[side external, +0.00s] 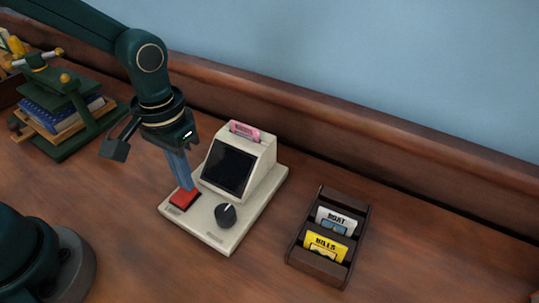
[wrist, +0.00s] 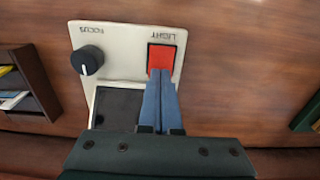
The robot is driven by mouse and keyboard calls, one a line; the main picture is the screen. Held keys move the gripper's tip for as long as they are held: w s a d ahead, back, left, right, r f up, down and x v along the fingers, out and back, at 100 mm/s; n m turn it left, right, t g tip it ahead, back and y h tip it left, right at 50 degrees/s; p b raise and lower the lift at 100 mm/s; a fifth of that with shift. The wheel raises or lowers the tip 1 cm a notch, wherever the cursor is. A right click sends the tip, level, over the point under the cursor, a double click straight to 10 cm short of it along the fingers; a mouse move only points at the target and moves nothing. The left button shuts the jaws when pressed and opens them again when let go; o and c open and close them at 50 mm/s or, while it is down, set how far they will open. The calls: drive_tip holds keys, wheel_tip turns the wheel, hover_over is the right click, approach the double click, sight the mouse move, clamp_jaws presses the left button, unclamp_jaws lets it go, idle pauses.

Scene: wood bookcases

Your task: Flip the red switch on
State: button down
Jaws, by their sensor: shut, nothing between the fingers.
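The red switch (side external: 184,199) is a square rocker on the front left of a cream console with a dark screen (side external: 228,166). In the wrist view the switch (wrist: 162,57) sits under the label "LIGHT", beside a black knob (wrist: 88,60) labelled "FOCUS". My gripper (side external: 187,187) is shut and empty, its blue fingers pointing down at the switch. In the wrist view the fingertips (wrist: 161,72) overlap the edge of the switch nearest the screen. I cannot tell whether they touch it. The screen is dark.
A green book press (side external: 65,125) with books stands at the back left. A raised wood ledge (side external: 350,135) runs behind. The desk front is mostly clear.

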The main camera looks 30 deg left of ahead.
drive_tip(key=shift+f, duration=0.3)
drive_tip(key=shift+r, duration=3.55)
drive_tip(key=s+a+r+t, duration=0.5)
drive_tip(key=s, duration=0.3)
drive_tip(key=shift+a+t, duration=0.2)
drive_tip(key=shift+t, duration=0.1)
